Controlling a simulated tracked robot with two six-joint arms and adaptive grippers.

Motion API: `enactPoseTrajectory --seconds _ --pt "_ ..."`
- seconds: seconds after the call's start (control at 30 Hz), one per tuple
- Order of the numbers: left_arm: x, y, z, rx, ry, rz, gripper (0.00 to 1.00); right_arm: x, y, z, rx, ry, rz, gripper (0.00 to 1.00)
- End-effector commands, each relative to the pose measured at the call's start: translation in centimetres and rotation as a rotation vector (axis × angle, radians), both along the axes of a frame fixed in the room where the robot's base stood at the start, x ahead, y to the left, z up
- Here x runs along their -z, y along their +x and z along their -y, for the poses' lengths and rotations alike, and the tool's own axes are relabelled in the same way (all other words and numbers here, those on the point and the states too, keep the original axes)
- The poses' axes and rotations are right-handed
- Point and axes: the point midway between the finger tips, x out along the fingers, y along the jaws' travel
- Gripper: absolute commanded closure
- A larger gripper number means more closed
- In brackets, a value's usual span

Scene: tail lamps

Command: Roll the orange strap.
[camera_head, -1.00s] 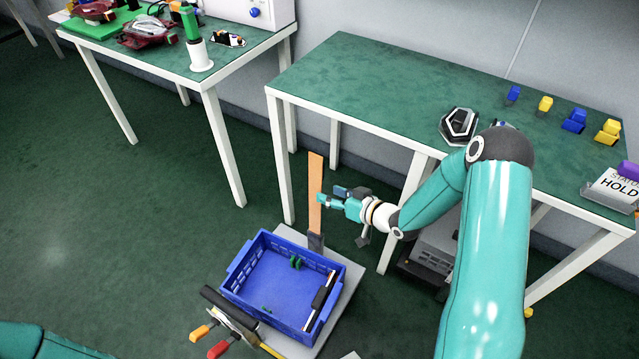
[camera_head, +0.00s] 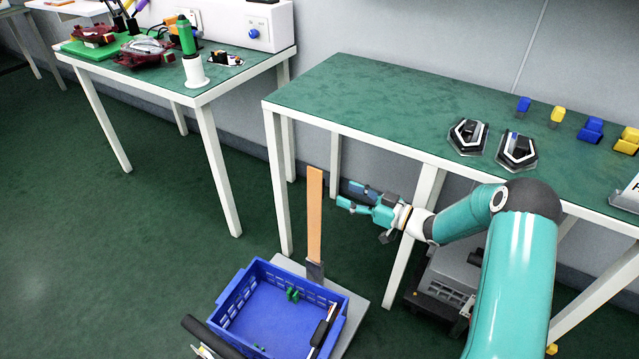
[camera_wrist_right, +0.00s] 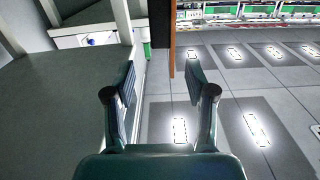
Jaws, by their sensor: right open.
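The orange strap (camera_head: 314,215) stands upright as a flat strip, its lower end in a dark holder (camera_head: 315,271) behind the blue crate. My right gripper (camera_head: 345,193) is just right of the strap, near its upper half, open and apart from it. In the right wrist view the strap's edge (camera_wrist_right: 172,40) shows ahead, between the two open fingertips (camera_wrist_right: 161,80) in the picture, with nothing held. My left gripper is out of view.
The blue crate (camera_head: 228,306) sits on a grey platform (camera_head: 350,315) with small green parts inside. A green-topped table (camera_head: 370,100) with white legs is behind my right arm and holds dark devices and blue and yellow blocks. Another table (camera_head: 215,88) stands at left; floor between is clear.

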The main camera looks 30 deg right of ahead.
Motion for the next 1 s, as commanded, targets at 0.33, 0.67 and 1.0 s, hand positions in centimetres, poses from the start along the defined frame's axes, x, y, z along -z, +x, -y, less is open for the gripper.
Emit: enactPoseTrajectory --seconds 0.33,0.67,1.0 --pt "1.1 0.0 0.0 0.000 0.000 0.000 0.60 0.1 6.2 -3.8 -0.002 0.001 0.000 0.45" --pt "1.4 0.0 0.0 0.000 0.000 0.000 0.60 0.1 8.5 -5.0 0.002 0.001 -0.002 0.45" --pt "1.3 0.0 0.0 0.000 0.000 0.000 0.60 0.1 8.5 -5.0 0.002 0.001 -0.002 0.58"
